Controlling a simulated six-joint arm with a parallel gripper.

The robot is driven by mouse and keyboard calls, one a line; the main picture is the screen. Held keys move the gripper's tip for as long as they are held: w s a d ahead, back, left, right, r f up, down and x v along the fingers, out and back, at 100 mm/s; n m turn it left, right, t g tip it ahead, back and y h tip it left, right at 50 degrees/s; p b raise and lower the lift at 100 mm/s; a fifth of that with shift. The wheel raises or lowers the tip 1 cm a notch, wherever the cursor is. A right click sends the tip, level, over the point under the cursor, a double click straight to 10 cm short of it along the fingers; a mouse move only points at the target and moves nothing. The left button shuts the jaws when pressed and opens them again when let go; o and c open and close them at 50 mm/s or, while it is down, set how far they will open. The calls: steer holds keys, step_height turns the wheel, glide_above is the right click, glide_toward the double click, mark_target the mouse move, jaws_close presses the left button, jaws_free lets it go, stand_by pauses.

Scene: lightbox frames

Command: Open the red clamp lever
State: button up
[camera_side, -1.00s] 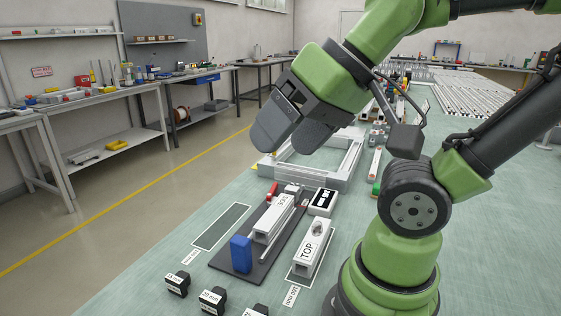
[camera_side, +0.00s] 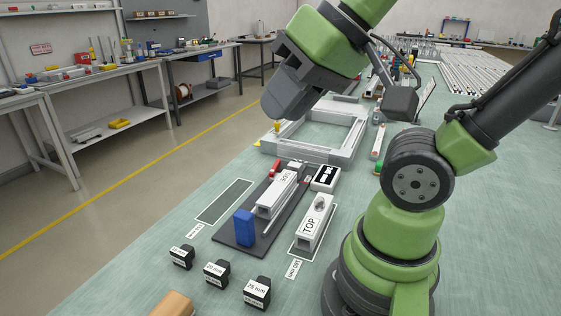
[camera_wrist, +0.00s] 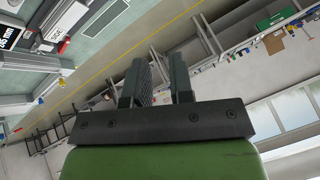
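The red clamp lever (camera_side: 274,168) is a small red piece at the far end of a dark fixture plate (camera_side: 230,231). A white profile marked with text (camera_side: 276,195) lies on that plate, with a blue block (camera_side: 244,228) at its near end. My gripper (camera_side: 283,98) is in the air above and beyond the lever, clear of it. In the wrist view its two fingers (camera_wrist: 157,82) stand apart with nothing between them. A small red part, likely the lever, shows at the upper left of the wrist view (camera_wrist: 63,46).
A white profile marked TOP (camera_side: 314,225) lies right of the plate. A black-and-white box (camera_side: 325,178) sits near the lever. A pale frame (camera_side: 313,151) lies beyond. Black size blocks (camera_side: 257,292) stand in front. An empty outlined slot (camera_side: 224,202) is left of the plate.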

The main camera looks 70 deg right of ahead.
steer(key=shift+n+g+h, duration=0.6)
steer(key=shift+n, duration=0.1)
steer(key=w+d, duration=0.4)
steer(key=w, duration=0.1)
steer(key=w+d, duration=0.2)
steer(key=w, duration=0.1)
steer(key=shift+w+r, duration=0.15)
steer(key=shift+r, duration=0.2)
jaws_close()
steer(key=w+d+f+n+g, duration=0.1)
steer(key=w+d+f, duration=0.15)
steer(key=d, duration=0.25)
steer(key=w+d+f+n, duration=0.1)
steer(key=w+d+f, duration=0.1)
steer(key=w+d, duration=0.3)
steer(key=s+d+f+n, duration=0.1)
steer(key=s+d+f, duration=0.1)
steer(key=d+f, duration=0.5)
steer(key=s+d+f+n, duration=0.1)
steer(key=s+d+f, duration=0.1)
steer(key=d+f, duration=0.6)
steer(key=d, duration=0.5)
steer(key=shift+s+d+f+g, duration=0.15)
steer(key=shift+s+f+g, duration=0.15)
